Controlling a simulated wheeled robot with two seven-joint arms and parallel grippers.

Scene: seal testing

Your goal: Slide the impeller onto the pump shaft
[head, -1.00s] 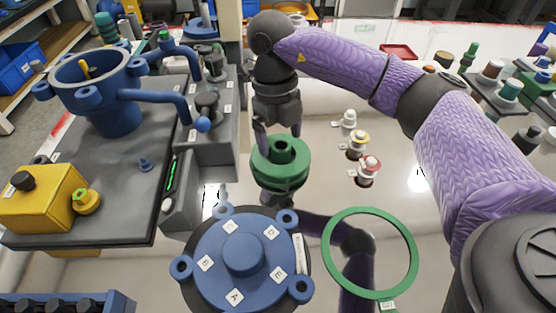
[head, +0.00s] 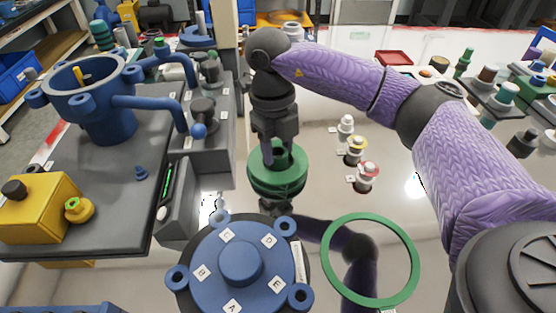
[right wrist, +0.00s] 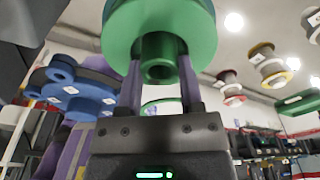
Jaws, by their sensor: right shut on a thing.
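The green impeller (head: 292,182), a round disc with a central hub, is below my right gripper (head: 281,154) near the middle of the head view. The gripper points down and is shut on the hub. In the right wrist view the impeller (right wrist: 185,22) fills the top, with one finger on each side of the hub. I cannot tell whether its underside touches the table. The blue pump housing (head: 108,122) stands open-topped at the left, apart from the impeller. A yellow shaft (head: 80,76) shows inside it. My left gripper is not in view.
A blue round cover (head: 204,262) with lettered tags lies in front of the impeller. A green ring (head: 326,258) lies to its right. Small flanged parts (head: 366,172) stand right of the impeller. A grey console (head: 208,145) stands between impeller and housing. A yellow box (head: 40,215) is at left.

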